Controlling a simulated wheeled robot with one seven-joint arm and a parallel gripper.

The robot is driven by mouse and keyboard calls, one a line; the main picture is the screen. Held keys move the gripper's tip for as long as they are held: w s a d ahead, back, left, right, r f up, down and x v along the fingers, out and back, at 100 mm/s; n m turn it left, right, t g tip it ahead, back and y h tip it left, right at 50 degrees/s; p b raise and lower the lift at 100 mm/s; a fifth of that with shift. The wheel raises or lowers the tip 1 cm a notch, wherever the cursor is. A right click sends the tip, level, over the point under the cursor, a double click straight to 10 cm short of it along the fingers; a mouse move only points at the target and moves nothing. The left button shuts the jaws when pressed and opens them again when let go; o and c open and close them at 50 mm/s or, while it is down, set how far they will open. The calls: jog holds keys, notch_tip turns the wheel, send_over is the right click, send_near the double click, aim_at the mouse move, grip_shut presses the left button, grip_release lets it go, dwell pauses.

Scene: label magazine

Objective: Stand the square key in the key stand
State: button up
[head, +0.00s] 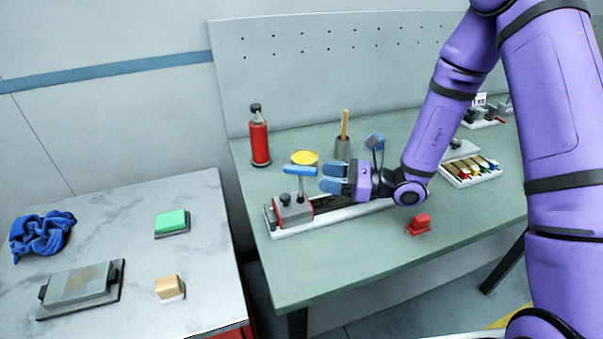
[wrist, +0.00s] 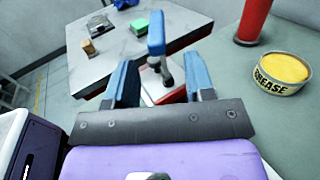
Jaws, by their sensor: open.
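The square key, with a blue T-handle (head: 300,170) and a grey shank, stands upright at the grey and red block (head: 293,210) on the left end of a long white base (head: 345,214). Its lower tip is hidden. My gripper (head: 325,178) is open and empty, pointing left just right of the handle. In the wrist view the blue handle (wrist: 156,35) appears between and beyond my fingers (wrist: 160,85); I see no contact. I cannot tell surely which item is the key stand; a blue item (head: 375,140) behind my gripper is partly hidden.
A grease tin (head: 304,157), a red bottle (head: 259,138) and a grey cup with a wooden handle (head: 343,146) stand behind the base. A red block (head: 418,224) lies in front. A tray of coloured pieces (head: 470,171) is at right. The bench front left is clear.

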aim_at(284, 170)
jog(key=shift+r+x, duration=0.15)
jog(key=shift+x, duration=1.4)
jog(key=shift+r+x, duration=0.15)
jog(key=shift+x, duration=1.4)
grip_shut()
